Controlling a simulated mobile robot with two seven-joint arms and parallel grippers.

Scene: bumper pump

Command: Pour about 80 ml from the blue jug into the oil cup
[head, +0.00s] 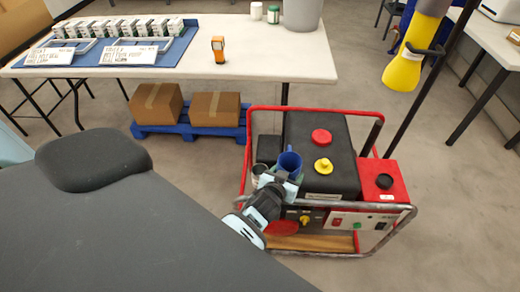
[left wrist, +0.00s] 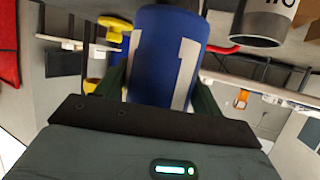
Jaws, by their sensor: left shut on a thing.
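My left gripper (head: 283,179) is shut on the blue jug (head: 290,161), in front of the left part of the red-framed machine. The jug's open mouth faces up in the head view, and it looks about upright. In the left wrist view the blue jug (left wrist: 165,55) fills the space between my fingers (left wrist: 163,95) and shows pale marks on its side. A small grey cup (head: 258,171), apparently the oil cup, is just left of the jug. In the left wrist view the grey cup (left wrist: 262,22) bears dark lettering, partly cut off. The liquid levels cannot be seen. My right gripper is out of view.
The red-framed machine (head: 322,137) has a black top with red and yellow caps. A white table (head: 260,62) behind holds small boxes, signs and an orange meter (head: 218,48). A yellow object (head: 402,70) is on a dark pole at the right.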

